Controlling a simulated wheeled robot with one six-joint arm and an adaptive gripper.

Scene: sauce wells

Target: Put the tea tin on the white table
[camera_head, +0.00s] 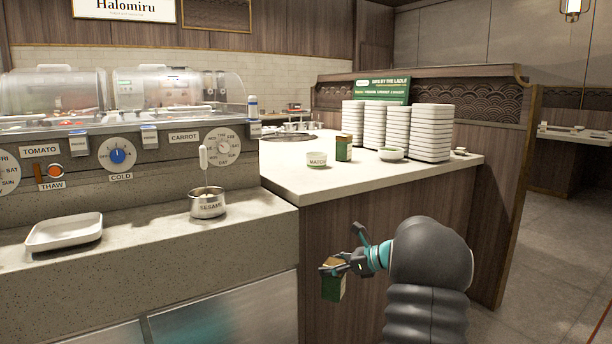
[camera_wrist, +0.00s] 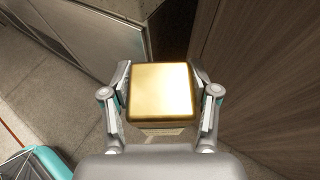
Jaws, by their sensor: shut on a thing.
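My gripper (camera_head: 345,262) is shut on a green tea tin (camera_head: 333,288) with a gold lid. It holds the tin below the counter top, in front of the wood panel. In the wrist view the tin's square gold lid (camera_wrist: 160,90) sits between both fingers, and the floor shows beyond it. The white counter (camera_head: 285,190) stands behind and above the tin. A second green tin with a gold top (camera_head: 343,148) stands on that counter beside a white cup labelled MATCH (camera_head: 317,160). I cannot tell whether this counter is the white table.
At left, a stone ledge holds a metal SESAME pot (camera_head: 207,203) and a white tray (camera_head: 64,232). Another table (camera_head: 575,135) shows far right.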

